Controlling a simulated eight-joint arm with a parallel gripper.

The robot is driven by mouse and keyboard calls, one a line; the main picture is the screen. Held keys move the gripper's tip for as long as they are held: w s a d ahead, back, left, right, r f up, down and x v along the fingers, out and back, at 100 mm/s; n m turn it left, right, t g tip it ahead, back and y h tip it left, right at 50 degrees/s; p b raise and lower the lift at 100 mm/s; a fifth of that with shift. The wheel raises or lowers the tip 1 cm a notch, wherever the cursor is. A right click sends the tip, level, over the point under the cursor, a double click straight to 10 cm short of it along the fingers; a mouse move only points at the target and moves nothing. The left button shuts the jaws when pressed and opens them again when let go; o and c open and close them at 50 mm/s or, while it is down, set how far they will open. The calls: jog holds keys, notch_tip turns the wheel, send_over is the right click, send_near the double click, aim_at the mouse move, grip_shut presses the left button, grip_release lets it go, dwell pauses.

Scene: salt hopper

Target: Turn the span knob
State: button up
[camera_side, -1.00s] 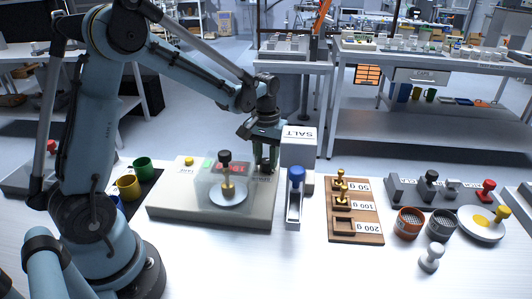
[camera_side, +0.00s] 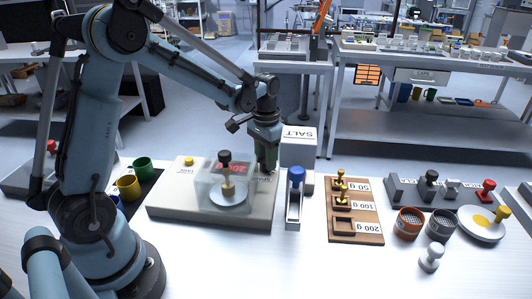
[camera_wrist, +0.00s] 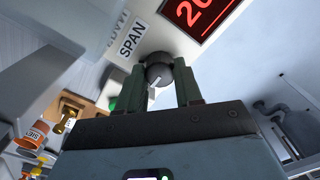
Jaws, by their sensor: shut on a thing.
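The scale (camera_side: 165,205) is a pale box with a clear shield over its round pan (camera_side: 229,198). A brass weight (camera_side: 227,183) stands on the pan. The red display (camera_side: 235,168) is lit, and its digits begin with "20" in the wrist view (camera_wrist: 205,15). The span knob (camera_wrist: 158,70) is round and dark grey with a white pointer mark, beside a "SPAN" label (camera_wrist: 132,38). My gripper (camera_side: 266,170) points down at the scale's back right corner. In the wrist view its two fingers (camera_wrist: 161,76) are shut on the knob, one on each side. The knob is hidden in the side view.
A white salt box (camera_side: 299,150) stands close behind my gripper. A blue-topped tool (camera_side: 295,180) in a stand is just right of the scale. A wooden weight board (camera_side: 355,237) has an empty 200 g slot. A yellow button (camera_side: 189,161) sits at the scale's back left.

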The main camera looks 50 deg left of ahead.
dwell(0.4)
jog(key=o, duration=1)
jog(key=shift+o, duration=0.2)
notch_tip(320, 180, up, 12)
notch_tip(320, 180, down, 12)
dwell(0.8)
